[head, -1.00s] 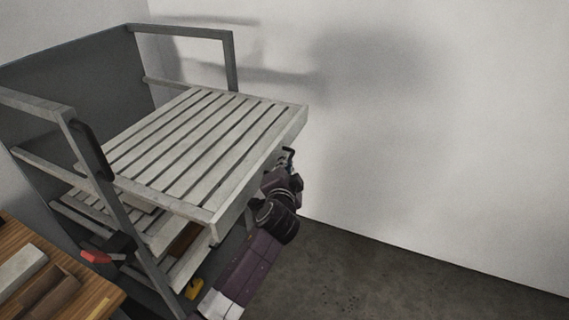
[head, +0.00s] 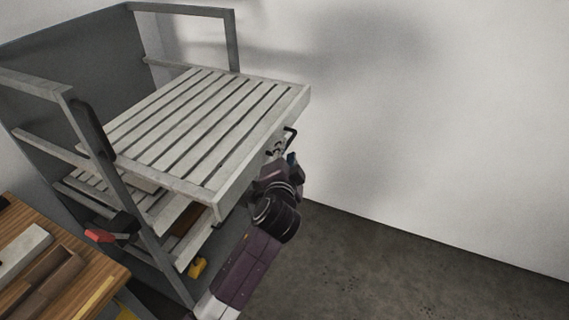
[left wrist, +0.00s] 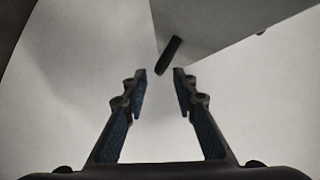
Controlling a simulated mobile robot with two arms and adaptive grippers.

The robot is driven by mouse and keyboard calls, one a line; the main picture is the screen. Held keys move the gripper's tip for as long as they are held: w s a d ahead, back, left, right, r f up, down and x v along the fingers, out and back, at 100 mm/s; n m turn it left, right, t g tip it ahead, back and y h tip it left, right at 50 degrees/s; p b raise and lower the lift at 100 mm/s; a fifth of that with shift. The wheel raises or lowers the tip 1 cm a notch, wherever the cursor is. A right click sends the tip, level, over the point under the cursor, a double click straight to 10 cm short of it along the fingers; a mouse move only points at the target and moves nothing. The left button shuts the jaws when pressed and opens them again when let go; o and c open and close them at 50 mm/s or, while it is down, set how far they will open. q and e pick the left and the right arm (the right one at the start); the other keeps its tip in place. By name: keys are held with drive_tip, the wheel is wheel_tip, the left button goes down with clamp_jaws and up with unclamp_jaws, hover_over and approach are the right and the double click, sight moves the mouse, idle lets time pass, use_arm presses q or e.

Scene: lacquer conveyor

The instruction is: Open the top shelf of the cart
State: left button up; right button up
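The cart's top shelf (head: 205,125) is a light, slatted drawer and juts out from the grey cart frame (head: 237,45) toward the right. Its black handle (head: 290,136) sits on the front face near the right corner. My left gripper (head: 290,160) is just below the handle in the head view. The left wrist view shows the left gripper (left wrist: 160,85) open and empty. The handle (left wrist: 168,55) lies beyond its fingertips, apart from them, by the shelf's corner (left wrist: 215,22). My right gripper is not in view.
Lower shelves (head: 175,215) sit under the top one, with a yellow item (head: 197,267) low in the cart. A wooden table (head: 75,245) with blocks is at lower left. The wall (head: 440,120) stands behind; bare floor (head: 380,265) is free at right.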

use_arm(q)
drive_tip(key=v, duration=0.7)
idle(0.3)
drive_tip(key=s+a+f+n+g, duration=0.1)
drive_tip(key=s+a+f+g, duration=0.15)
drive_tip(key=f, duration=1.35)
drive_tip(key=s+a+f+g, duration=0.1)
drive_tip(key=s+f+g, duration=0.25)
drive_tip(key=f, duration=1.35)
drive_tip(key=s+a+f+n+g+b, duration=0.1)
drive_tip(key=s+a+f+n+g, duration=0.15)
drive_tip(key=s+f, duration=0.6)
drive_tip(key=s+a+f+n+g+b, duration=0.1)
drive_tip(key=s+a+f, duration=0.2)
drive_tip(key=s+f, duration=0.6)
drive_tip(key=s+a+f+n+g, duration=0.1)
drive_tip(key=s+a+f, duration=0.2)
drive_tip(key=s, duration=0.7)
drive_tip(key=s+a+f+n+g, duration=0.2)
drive_tip(key=s+a+f, duration=0.2)
drive_tip(key=s+f, duration=0.3)
drive_tip(key=s+a+f+n+g, duration=0.1)
drive_tip(key=s+f, duration=0.4)
drive_tip(key=s, duration=0.7)
drive_tip(key=shift+s+a+n+g, duration=0.35)
drive_tip(key=shift+a+g, duration=0.2)
drive_tip(key=shift+a, duration=0.65)
